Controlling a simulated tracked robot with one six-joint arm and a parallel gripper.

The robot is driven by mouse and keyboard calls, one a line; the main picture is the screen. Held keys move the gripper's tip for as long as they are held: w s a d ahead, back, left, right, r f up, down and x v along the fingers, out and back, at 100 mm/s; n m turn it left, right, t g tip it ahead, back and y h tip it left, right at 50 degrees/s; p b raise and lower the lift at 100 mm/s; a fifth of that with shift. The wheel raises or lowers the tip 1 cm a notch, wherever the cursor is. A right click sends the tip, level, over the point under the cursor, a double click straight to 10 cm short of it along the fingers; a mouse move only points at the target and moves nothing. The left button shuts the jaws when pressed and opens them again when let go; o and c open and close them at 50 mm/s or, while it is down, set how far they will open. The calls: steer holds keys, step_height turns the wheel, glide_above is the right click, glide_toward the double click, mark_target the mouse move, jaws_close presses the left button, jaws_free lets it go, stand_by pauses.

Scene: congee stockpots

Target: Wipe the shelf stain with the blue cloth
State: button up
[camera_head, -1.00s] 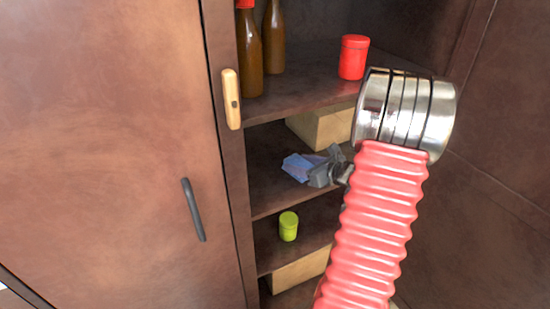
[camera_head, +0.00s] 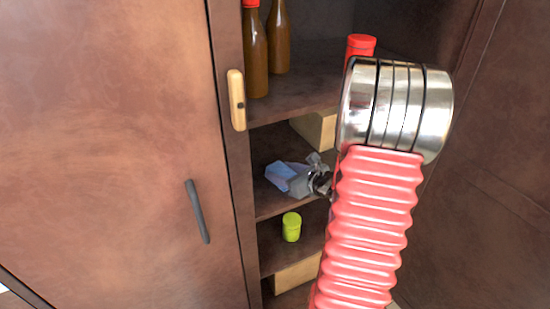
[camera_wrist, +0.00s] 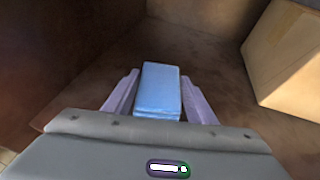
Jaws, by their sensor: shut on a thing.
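The blue cloth (camera_head: 281,176) is a small folded pad between the fingers of my gripper (camera_head: 292,172), over the middle shelf (camera_head: 266,201) of the brown cabinet. In the wrist view the blue cloth (camera_wrist: 160,88) shows clearly between the two pale fingers of my gripper (camera_wrist: 160,96), which is shut on it. I cannot tell whether the cloth touches the shelf board. No stain is clearly visible on the shelf; part of the board is hidden behind my gripper and arm.
A cardboard box (camera_head: 316,128) stands at the back of the same shelf and shows at right in the wrist view (camera_wrist: 288,60). Brown bottles (camera_head: 256,55) and a red jar (camera_head: 360,46) are above. A green jar (camera_head: 291,227) and another box (camera_head: 297,272) are below.

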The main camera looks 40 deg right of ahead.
mark_target(271, 185)
steer(key=shift+w+a, duration=0.2)
steer(key=shift+a, duration=0.8)
steer(key=shift+w+a, duration=0.2)
steer(key=shift+a, duration=0.75)
step_height(271, 185, up, 8)
steer(key=shift+d, duration=0.1)
